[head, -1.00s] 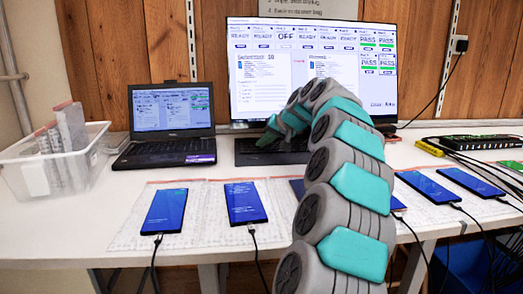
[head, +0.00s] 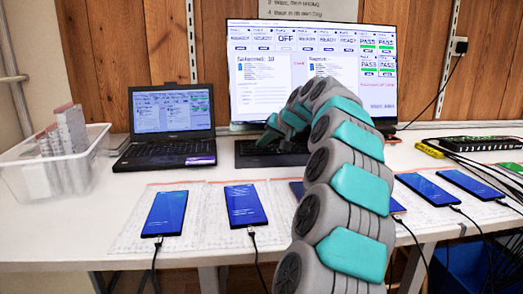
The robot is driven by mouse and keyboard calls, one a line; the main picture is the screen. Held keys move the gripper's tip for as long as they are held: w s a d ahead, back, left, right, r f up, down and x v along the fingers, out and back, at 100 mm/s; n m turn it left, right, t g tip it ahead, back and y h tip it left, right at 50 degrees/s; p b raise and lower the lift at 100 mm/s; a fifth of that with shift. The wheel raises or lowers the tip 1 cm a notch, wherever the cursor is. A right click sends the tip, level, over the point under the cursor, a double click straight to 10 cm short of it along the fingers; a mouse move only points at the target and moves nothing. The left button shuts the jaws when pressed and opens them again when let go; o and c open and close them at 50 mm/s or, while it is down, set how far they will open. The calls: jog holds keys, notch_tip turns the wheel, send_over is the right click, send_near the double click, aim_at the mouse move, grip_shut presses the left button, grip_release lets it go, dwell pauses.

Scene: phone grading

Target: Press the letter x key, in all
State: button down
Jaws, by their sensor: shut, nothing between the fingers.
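A black keyboard (head: 250,157) lies on the table below the large monitor. My arm reaches over it, and my gripper (head: 266,141) is at its back part, near the monitor's lower edge. The fingertips are small and dark here; I see no object held. I cannot tell whether they touch a key. The letter x key cannot be made out, as the keys are too small and my arm covers the right part. The large monitor (head: 280,95) shows a row of status tiles, two record panels and small red text.
A laptop (head: 170,150) stands left of the keyboard, with a clear plastic bin (head: 25,180) farther left. Several phones with cables lie along the front, including one on the left (head: 165,213) and one beside it (head: 244,204). A black hub (head: 470,141) with cables is at right.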

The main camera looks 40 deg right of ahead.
aim_at(264, 154)
jog(key=shift+r, duration=0.2)
jog(key=shift+s+a+r+p, duration=0.1)
jog(key=shift+r+p, duration=0.6)
jog(key=shift+r, duration=0.55)
jog(key=shift+s+a+r+p, duration=0.1)
jog(key=shift+r+p, duration=0.55)
jog(key=shift+r, duration=0.55)
